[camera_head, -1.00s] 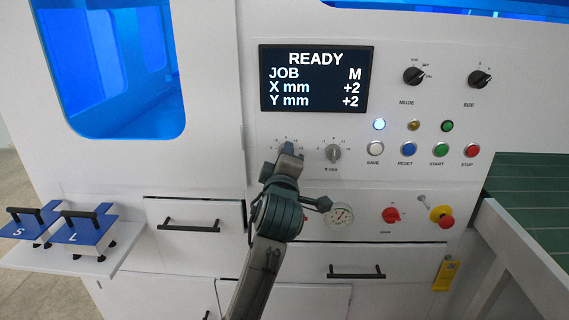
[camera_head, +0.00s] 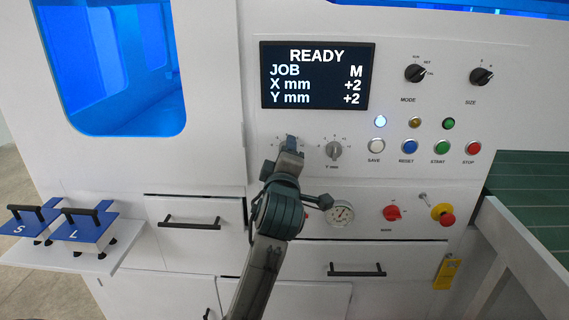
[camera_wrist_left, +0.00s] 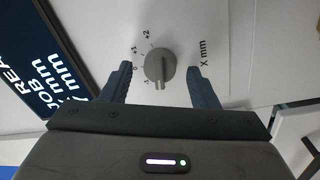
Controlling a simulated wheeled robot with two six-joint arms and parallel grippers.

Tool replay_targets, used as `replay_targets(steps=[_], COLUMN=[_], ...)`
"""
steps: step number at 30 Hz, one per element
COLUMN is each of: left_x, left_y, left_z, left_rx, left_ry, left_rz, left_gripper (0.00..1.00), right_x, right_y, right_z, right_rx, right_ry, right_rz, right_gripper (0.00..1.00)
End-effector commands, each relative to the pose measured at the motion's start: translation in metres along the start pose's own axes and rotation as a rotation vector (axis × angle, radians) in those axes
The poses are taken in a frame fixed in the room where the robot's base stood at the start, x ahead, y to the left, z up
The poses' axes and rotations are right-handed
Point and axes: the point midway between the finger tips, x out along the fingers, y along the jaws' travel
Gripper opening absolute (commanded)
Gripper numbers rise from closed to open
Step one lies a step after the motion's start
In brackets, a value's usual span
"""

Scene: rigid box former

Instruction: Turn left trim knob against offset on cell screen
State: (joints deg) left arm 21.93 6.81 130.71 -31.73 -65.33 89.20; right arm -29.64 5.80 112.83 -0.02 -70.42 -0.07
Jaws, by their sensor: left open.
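The cell screen (camera_head: 315,76) reads READY, JOB M, X mm +2, Y mm +2. The left trim knob (camera_wrist_left: 160,66), grey and labelled X mm, sits on the white panel below the screen, its scale partly visible around it. My left gripper (camera_wrist_left: 160,84) is open, with one finger on each side of the knob and a visible gap to each. In the head view my left gripper (camera_head: 289,146) covers most of this knob. The right trim knob (camera_head: 333,150), labelled Y mm, is just to the right. My right gripper is not in view.
MODE (camera_head: 414,73) and SIZE (camera_head: 481,76) knobs, lamps and a row of buttons including RESET (camera_head: 409,148) lie to the right. A gauge (camera_head: 340,214) and a red emergency button (camera_head: 443,216) are below. Blue S and L plates stand on a shelf (camera_head: 75,258) at left.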

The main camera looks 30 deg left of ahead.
Motion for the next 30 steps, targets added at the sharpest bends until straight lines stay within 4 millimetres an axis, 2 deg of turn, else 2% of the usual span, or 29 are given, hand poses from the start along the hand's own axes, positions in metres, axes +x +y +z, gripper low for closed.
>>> replay_targets(steps=[5,15,16,17,18,21,30], left_x=[-0.024,-0.080,-0.082,-0.082,-0.083,-0.087,-0.099], left_y=[-0.002,-0.002,0.000,0.002,0.002,0.002,0.001], left_z=[0.001,0.001,0.000,0.000,0.000,0.000,0.000], left_rx=[-0.006,-0.007,-0.004,-0.002,-0.001,-0.001,-0.001], left_ry=[-0.002,-0.002,-0.001,-0.002,-0.003,-0.004,-0.002], left_rz=[-0.001,-0.004,-0.004,-0.004,-0.004,-0.004,-0.002], left_gripper=[0.55,0.55,0.55,0.55,0.55,0.55,0.55], right_x=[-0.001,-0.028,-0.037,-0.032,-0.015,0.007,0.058], right_y=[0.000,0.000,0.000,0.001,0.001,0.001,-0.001], right_z=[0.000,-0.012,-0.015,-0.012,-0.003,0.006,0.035], right_rx=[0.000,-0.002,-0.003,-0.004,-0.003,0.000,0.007], right_ry=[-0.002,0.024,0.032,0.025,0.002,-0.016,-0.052], right_rz=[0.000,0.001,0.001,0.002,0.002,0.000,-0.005], right_gripper=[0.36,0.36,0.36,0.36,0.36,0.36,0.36])
